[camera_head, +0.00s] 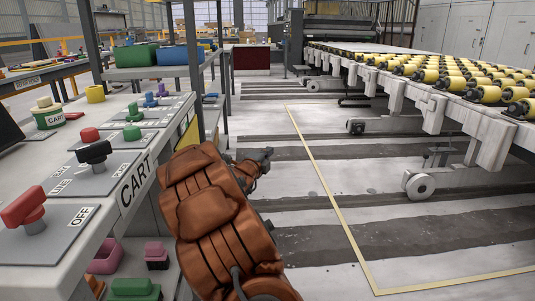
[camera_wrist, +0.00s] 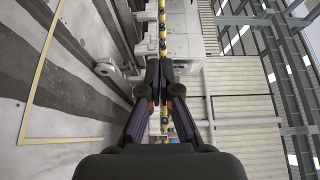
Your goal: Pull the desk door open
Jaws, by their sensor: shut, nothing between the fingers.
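I cannot make out a desk door for certain in either view. A dark red box-like desk or cabinet (camera_head: 251,60) stands far back in the head view, too small to show a door or handle. My gripper (camera_head: 268,153) is at the end of my orange-brown covered arm, over the floor just right of the control console. It is far from the red cabinet and touches nothing visible. In the wrist view my gripper (camera_wrist: 160,74) has its dark fingers together with nothing between them.
The control console (camera_head: 138,181) with coloured knobs fills the left, close to my arm. A roller conveyor (camera_head: 437,88) with yellow rollers runs along the right. Blue and green bins (camera_head: 136,55) sit on a shelf. The striped floor between (camera_head: 310,190) is clear.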

